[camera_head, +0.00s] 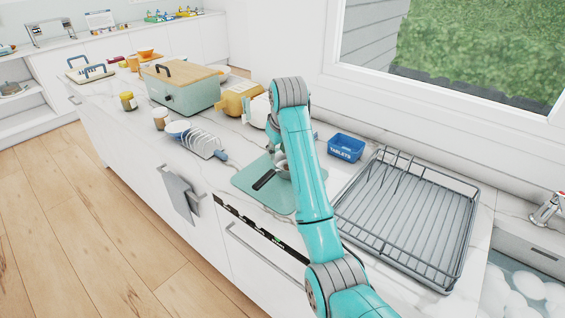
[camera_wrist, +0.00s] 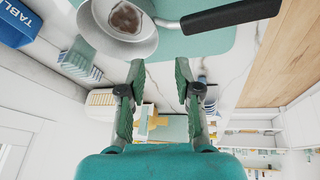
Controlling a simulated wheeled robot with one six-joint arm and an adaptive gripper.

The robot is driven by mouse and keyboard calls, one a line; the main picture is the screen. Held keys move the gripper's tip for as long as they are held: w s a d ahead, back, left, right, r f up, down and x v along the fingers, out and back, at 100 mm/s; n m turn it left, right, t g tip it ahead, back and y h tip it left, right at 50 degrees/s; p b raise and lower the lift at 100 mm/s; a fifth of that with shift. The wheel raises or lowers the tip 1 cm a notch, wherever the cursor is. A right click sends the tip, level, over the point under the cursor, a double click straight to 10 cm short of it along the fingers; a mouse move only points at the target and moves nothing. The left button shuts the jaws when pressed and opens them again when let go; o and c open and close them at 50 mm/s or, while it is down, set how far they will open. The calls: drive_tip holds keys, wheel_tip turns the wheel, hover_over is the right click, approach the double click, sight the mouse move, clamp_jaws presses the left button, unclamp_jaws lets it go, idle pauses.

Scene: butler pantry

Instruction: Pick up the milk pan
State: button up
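The milk pan is a small grey pan with a long black handle. In the wrist view its bowl (camera_wrist: 150,44) is at the top left, with a brown patch inside, and its handle (camera_wrist: 232,15) runs to the right. In the head view my arm hides most of the pan; its dark handle (camera_head: 264,180) shows over a teal mat (camera_head: 251,173). My gripper (camera_wrist: 159,70) is open in the wrist view, with nothing between its fingers. The pan appears beyond the fingertips, apart from them. The gripper is hidden behind my arm in the head view.
A wire dish rack (camera_head: 410,215) and a blue tablets box (camera_head: 346,147) are right of the mat. A plate rack (camera_head: 203,143), jars (camera_head: 128,101) and a teal bread bin (camera_head: 187,96) with a wooden lid stand to the left. The window wall runs behind.

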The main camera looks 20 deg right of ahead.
sight(277, 165)
drive_tip(key=x, duration=0.5)
drive_tip(key=shift+d, duration=0.1)
drive_tip(key=x, duration=0.3)
drive_tip(key=shift+d+f, duration=0.35)
drive_tip(key=shift+f, duration=0.05)
drive_tip(key=shift+w+f, duration=0.35)
drive_tip(key=shift+f, duration=0.3)
clamp_jaws()
